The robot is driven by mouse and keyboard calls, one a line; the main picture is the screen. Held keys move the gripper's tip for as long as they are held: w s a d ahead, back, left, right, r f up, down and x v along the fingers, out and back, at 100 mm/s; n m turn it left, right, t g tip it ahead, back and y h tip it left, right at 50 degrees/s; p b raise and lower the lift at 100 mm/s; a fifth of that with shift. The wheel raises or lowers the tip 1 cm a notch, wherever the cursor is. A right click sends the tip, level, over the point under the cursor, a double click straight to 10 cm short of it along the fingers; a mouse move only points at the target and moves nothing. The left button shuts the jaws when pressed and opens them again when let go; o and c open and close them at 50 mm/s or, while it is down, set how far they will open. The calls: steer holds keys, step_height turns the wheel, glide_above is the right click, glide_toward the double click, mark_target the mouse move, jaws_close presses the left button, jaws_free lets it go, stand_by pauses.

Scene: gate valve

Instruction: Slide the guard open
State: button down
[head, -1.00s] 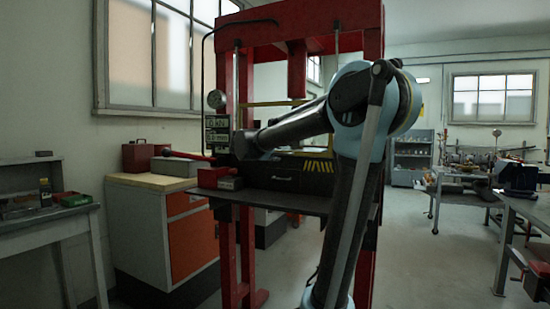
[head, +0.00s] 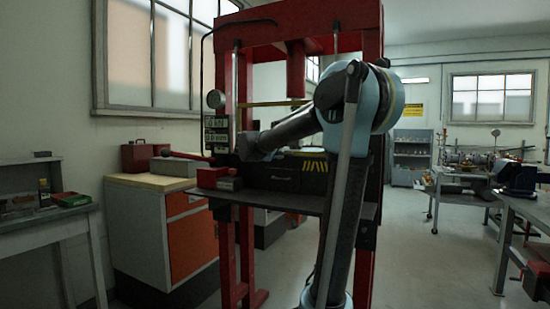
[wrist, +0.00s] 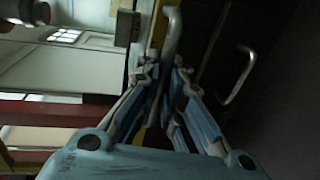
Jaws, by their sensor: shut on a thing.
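The guard shows in the head view as a yellow-edged frame (head: 272,103) across the opening of the red press (head: 300,20). Its lower part is largely hidden by my arm. My gripper (head: 243,147) is at the left side of the press opening, small and partly hidden there. In the wrist view my gripper (wrist: 160,85) is shut on a grey bent bar handle (wrist: 172,35), beside a yellow strip (wrist: 157,28). I cannot tell exactly how far the guard stands open.
A second silvery handle (wrist: 241,76) sits on a dark surface to the right in the wrist view. Hazard stripes (head: 313,166) mark the black drawer unit (head: 284,177). A grey box (head: 175,167) stands on the cabinet at left. Open floor lies to the right.

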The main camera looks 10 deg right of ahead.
step_height(320, 180, up, 24)
steer(key=shift+r, duration=0.15)
stand_by(0.4)
steer(key=c, duration=1.7)
jaws_free()
steer(key=v, duration=1.1)
steer(key=shift+s+a, duration=0.25)
steer(key=shift+s, duration=0.1)
